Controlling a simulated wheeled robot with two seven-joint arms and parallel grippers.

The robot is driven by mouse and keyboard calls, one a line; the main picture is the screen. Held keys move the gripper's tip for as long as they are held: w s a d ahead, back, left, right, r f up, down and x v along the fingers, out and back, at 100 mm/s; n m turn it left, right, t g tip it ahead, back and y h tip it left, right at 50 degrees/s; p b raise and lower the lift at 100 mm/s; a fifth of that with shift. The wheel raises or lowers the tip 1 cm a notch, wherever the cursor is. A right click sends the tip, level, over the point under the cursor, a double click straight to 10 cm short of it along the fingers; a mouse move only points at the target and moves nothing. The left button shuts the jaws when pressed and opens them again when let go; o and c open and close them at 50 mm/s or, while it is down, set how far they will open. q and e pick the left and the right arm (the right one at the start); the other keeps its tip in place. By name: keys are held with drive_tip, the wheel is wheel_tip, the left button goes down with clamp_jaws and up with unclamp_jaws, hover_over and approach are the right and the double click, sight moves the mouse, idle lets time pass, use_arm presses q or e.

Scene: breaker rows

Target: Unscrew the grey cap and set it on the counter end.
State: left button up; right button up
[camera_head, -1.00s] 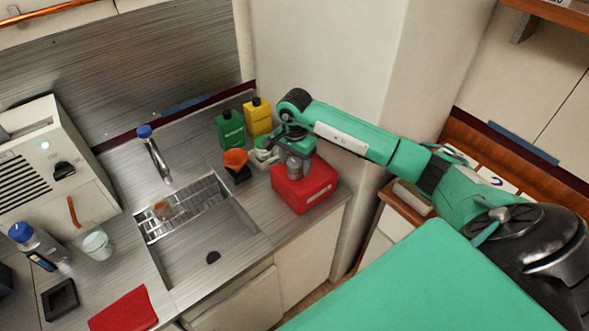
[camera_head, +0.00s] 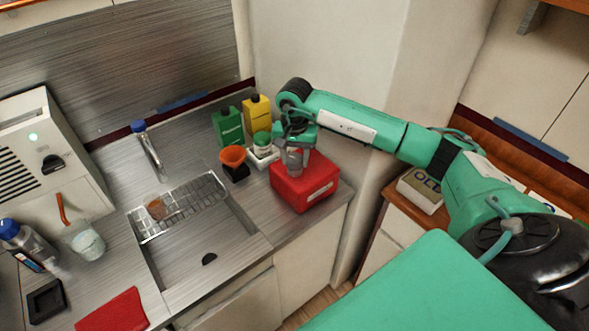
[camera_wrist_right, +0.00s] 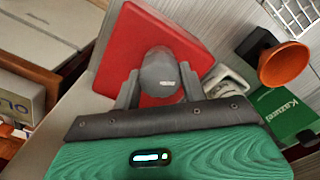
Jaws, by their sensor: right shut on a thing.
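The grey cap (camera_wrist_right: 160,72) sits at the top of the red canister (camera_wrist_right: 125,45) in the right wrist view. My right gripper (camera_wrist_right: 160,88) is shut on the grey cap, with one finger on each side. In the head view, the right gripper (camera_head: 295,158) reaches down over the red canister (camera_head: 305,188). The canister stands upright at the right end of the counter (camera_head: 265,228). Whether the cap is still seated on the canister or just free of it, I cannot tell. My left gripper is not in view.
An orange funnel (camera_head: 233,156), a white jar (camera_head: 262,147), a green bottle (camera_head: 228,127) and a yellow bottle (camera_head: 257,114) stand left of the canister. The sink (camera_head: 195,240) lies farther left. Bare counter lies between sink and canister.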

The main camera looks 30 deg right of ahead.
drive_tip(key=n+b, duration=0.1)
drive_tip(key=n, duration=0.1)
drive_tip(key=n+b, duration=0.4)
drive_tip(key=n, duration=0.1)
drive_tip(key=shift+f, duration=0.25)
drive_tip(key=n+b, duration=0.3)
drive_tip(key=n, duration=0.1)
drive_tip(key=shift+r, duration=0.1)
drive_tip(key=shift+r+n, duration=0.1)
drive_tip(key=shift+n, duration=0.2)
drive_tip(key=o, duration=0.9)
drive_tip(key=shift+c, duration=0.2)
